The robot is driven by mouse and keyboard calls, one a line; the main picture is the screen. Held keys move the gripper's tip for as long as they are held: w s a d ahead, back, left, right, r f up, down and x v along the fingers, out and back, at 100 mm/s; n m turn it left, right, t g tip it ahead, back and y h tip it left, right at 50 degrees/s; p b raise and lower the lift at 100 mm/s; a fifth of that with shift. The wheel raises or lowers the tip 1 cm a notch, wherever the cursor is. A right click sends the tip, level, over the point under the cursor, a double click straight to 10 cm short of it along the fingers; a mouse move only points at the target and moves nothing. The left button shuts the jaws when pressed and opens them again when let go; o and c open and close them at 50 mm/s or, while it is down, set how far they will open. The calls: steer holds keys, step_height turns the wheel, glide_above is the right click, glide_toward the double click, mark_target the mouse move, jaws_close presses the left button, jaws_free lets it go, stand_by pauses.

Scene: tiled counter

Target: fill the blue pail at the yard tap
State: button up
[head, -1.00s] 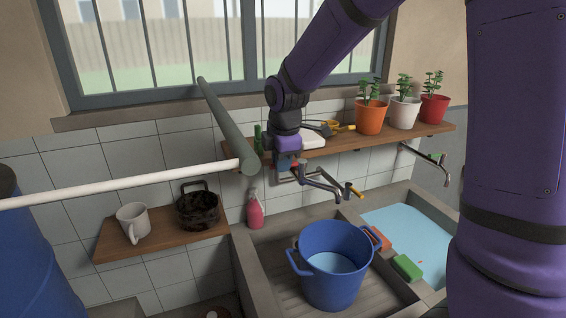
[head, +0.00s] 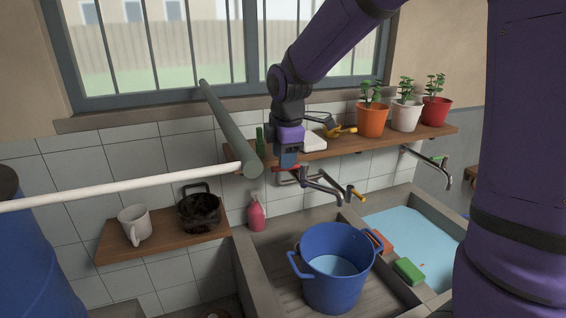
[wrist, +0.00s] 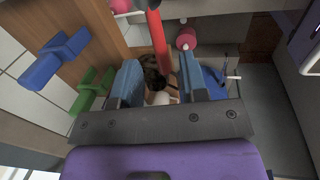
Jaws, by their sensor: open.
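The blue pail (head: 318,288) stands upright in the left sink basin with some water in it. The metal tap (head: 322,189) on the wall reaches out above the pail and has a yellow piece near its spout. I see no stream falling from it. My gripper (head: 287,163) is at the tap's wall end, beside a red bar (head: 279,168). In the wrist view my gripper (wrist: 160,65) is open, and the red bar (wrist: 157,40) shows in the gap between its blue fingers. I cannot tell whether they touch.
A thick grey-green pipe (head: 230,128) and a white pole (head: 120,187) cross in front of the wall, left of my gripper. A pink bottle (head: 256,216) stands beside the basin. Potted plants (head: 373,121) line the shelf. The right basin holds water (head: 410,240).

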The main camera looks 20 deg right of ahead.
step_height(320, 180, up, 8)
steer(key=s, duration=0.1)
steer(key=shift+s, duration=0.3)
stand_by(0.3)
steer(key=s+d+r+m+t, duration=0.1)
steer(key=s+d+m, duration=0.2)
steer(key=s+m, duration=0.5)
steer(key=s+d+r+m+t, duration=0.1)
steer(key=s+d+m+t, duration=0.1)
steer(key=s+m, duration=0.7)
steer(key=s+d, duration=0.1)
steer(key=s, duration=0.7)
steer(key=shift+s+d+m, duration=0.25)
steer(key=shift+d+m, duration=0.05)
steer(key=shift+d, duration=0.1)
